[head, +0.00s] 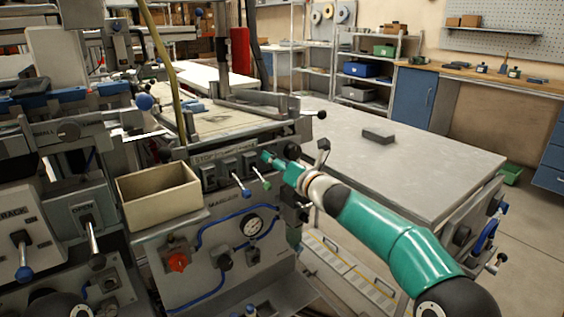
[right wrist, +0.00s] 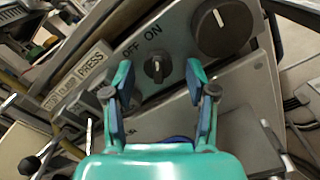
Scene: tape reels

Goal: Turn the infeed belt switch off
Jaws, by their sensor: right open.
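My right gripper (head: 270,160) is at the upper front panel (head: 222,212) of the grey machine in the head view. In the right wrist view the right gripper (right wrist: 160,76) is open. A small dark rotary switch (right wrist: 157,69) marked OFF and ON shows between its two fingertips, with a gap on each side. The switch's pale mark points roughly up in the picture, toward ON; it is small. I cannot read an infeed belt label on it. In the head view the gripper hides this part of the panel. My left gripper is not in view.
A larger dark dial (right wrist: 222,26) sits close to the right fingertip. A PRESS label (right wrist: 94,62) is to the left. An open beige bin (head: 158,204) stands left; a grey table (head: 430,165) lies right.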

